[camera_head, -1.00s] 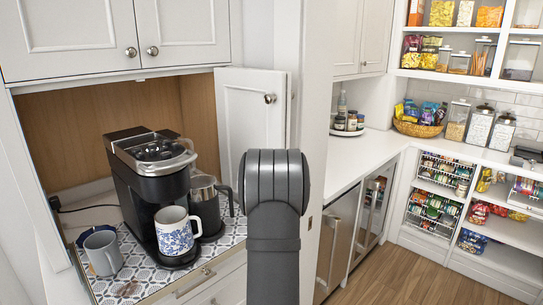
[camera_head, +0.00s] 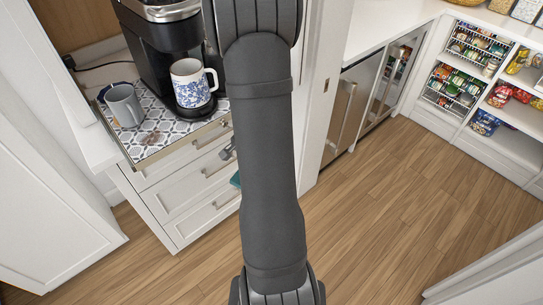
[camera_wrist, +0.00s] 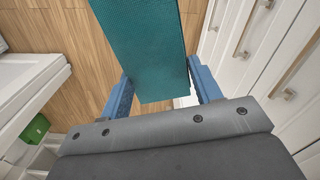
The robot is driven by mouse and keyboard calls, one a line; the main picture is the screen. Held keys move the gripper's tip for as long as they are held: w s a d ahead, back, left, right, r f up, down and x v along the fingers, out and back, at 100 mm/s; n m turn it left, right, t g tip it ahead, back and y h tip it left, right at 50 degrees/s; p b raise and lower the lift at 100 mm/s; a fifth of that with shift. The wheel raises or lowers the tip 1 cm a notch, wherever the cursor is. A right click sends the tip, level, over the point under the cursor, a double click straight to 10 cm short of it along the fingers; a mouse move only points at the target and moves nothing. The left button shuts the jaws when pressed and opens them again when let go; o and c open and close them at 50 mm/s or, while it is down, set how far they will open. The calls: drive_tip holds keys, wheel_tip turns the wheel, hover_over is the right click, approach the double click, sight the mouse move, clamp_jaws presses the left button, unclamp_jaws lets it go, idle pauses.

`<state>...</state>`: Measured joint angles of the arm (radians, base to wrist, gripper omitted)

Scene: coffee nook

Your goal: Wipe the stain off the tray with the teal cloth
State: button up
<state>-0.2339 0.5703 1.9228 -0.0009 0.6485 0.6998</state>
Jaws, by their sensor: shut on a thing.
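The teal cloth (camera_wrist: 145,45) hangs between the two blue fingers of my gripper (camera_wrist: 160,76) in the wrist view, and the gripper is shut on it. In the head view a small teal corner of the cloth (camera_head: 235,180) shows left of my arm, in front of the drawers and below the counter. Part of my gripper (camera_head: 227,150) shows just above it; my arm hides the rest. The patterned tray (camera_head: 180,134) lies on the counter at upper left. A brown stain (camera_head: 152,138) is near its front edge. The cloth is apart from the tray.
On the tray stand a grey mug (camera_head: 124,106), a black coffee maker (camera_head: 150,45) and a blue-flowered white mug (camera_head: 190,92) on its base. White drawers (camera_head: 180,190) with protruding handles are under the counter. The wooden floor (camera_head: 385,215) is clear at right.

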drive_tip(key=s+a+r+m, duration=0.8)
drive_tip(key=s+a+r, duration=0.5)
drive_tip(key=s+a, duration=0.35)
drive_tip(key=s+a+f, duration=0.1)
drive_tip(key=s+a, duration=0.4)
drive_tip(key=a, duration=0.7)
drive_tip(key=s+a, duration=0.5)
drive_tip(key=a, duration=0.7)
drive_tip(key=m, duration=0.5)
approach(148, 145)
drive_tip(key=shift+a+f, duration=0.2)
drive_tip(key=shift+f, duration=2.1)
drive_tip(key=shift+f, duration=1.05)
drive_tip(key=shift+d, duration=0.1)
